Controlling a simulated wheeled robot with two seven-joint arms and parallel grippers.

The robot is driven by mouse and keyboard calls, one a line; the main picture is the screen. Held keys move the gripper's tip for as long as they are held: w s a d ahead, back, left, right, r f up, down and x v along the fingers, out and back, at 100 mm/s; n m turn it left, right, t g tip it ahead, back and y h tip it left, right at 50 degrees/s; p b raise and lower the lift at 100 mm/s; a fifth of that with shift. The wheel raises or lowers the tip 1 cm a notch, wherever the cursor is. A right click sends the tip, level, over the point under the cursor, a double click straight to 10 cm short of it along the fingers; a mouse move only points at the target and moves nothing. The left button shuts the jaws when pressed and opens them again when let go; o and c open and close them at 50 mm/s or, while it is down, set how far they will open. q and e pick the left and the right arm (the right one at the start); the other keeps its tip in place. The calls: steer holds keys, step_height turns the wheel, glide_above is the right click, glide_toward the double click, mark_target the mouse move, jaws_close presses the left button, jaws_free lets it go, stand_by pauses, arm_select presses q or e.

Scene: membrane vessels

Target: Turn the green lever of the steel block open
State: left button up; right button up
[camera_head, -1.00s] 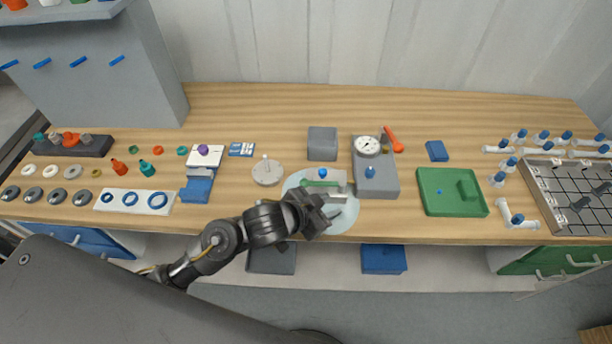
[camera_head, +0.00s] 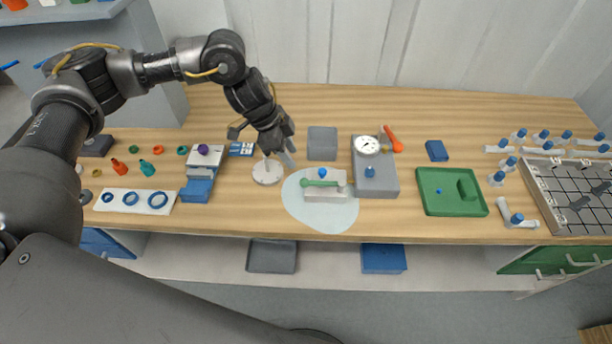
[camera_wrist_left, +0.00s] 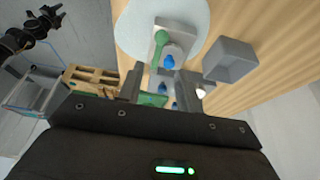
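The steel block (camera_head: 325,193) stands on a pale round patch on the bench, with a blue knob (camera_head: 322,173) at its back. Its green lever (camera_head: 320,183) lies lengthwise along the block, ball end to the left. My left gripper (camera_head: 285,158) is behind and left of the block, above the white round stand, apart from the lever. In the left wrist view the lever (camera_wrist_left: 159,50) shows beyond the two spread, empty fingers (camera_wrist_left: 160,84). A dark jointed arm, probably my right one, shows small at that view's upper left; its finger state is unclear.
A grey box (camera_head: 322,144) stands just behind the steel block. A gauge block (camera_head: 376,180) is close on its right, with a green tray (camera_head: 451,205) further right. The white round stand (camera_head: 267,177) is to its left. The bench in front is clear.

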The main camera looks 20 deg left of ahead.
mark_target(310, 182)
arm_select(q)
steer(key=p+x, duration=0.3)
steer(key=x, duration=0.6)
steer(key=shift+w+d+f, duration=0.1)
steer(key=shift+d+f, duration=0.35)
steer(key=shift+f, duration=0.4)
steer(key=shift+w, duration=0.1)
jaws_close()
